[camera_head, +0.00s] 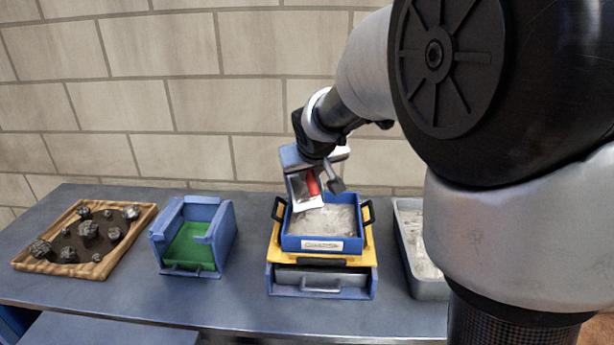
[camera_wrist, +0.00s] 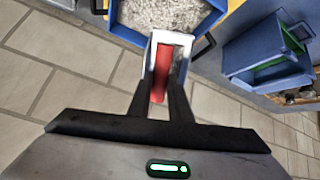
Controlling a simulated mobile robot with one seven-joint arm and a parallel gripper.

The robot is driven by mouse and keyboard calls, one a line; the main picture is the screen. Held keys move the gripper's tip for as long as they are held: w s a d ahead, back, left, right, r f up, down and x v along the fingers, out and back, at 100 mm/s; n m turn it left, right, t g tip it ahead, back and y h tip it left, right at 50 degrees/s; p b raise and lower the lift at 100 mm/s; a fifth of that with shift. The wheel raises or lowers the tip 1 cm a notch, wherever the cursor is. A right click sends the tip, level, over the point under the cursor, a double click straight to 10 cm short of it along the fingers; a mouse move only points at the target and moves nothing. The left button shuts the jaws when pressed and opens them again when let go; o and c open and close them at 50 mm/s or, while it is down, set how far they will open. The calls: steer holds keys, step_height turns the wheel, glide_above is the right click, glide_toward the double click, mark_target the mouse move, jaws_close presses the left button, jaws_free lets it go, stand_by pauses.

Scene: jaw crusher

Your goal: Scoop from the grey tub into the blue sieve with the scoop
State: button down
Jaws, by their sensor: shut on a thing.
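My gripper (camera_head: 322,182) is shut on the red handle of the scoop (camera_head: 302,186). The scoop also shows in the wrist view (camera_wrist: 163,72), its handle between the two fingers and its pale metal part around it. In the head view the scoop is steeply tilted over the left part of the blue sieve (camera_head: 291,243). I cannot tell whether its lower edge touches the grainy grey material in the sieve. The sieve sits on a yellow frame and carries a white label. The grey tub (camera_head: 429,290) stands to its right, with pale material inside, partly hidden by my arm.
A blue drawer unit (camera_head: 320,291) with a grey front is under the yellow frame (camera_head: 273,256). A blue box with green inside (camera_head: 225,240) and a wooden tray of dark rocks (camera_head: 98,268) stand to the left. A brick wall is behind the table.

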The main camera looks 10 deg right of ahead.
mark_target(313, 182)
steer(key=shift+s+d+f+t+b, duration=0.15)
steer(key=shift+s+f+t+b, duration=0.3)
steer(key=shift+b, duration=2.45)
steer(key=shift+s+d+f+t+b, duration=0.15)
steer(key=shift+s+t+b, duration=0.5)
steer(key=shift+b, duration=2.2)
steer(key=shift+s+t+b, duration=0.3)
steer(key=shift+b, duration=1)
steer(key=r+p, duration=0.1)
steer(key=p, duration=0.2)
steer(key=shift+r+g+p, duration=0.15)
steer(key=shift+g+p, duration=0.35)
steer(key=shift+p, duration=0.45)
steer(key=r+g+p, duration=0.1)
steer(key=g+p, duration=0.1)
steer(key=p, duration=1)
steer(key=shift+r+g, duration=0.3)
steer(key=shift+r, duration=0.05)
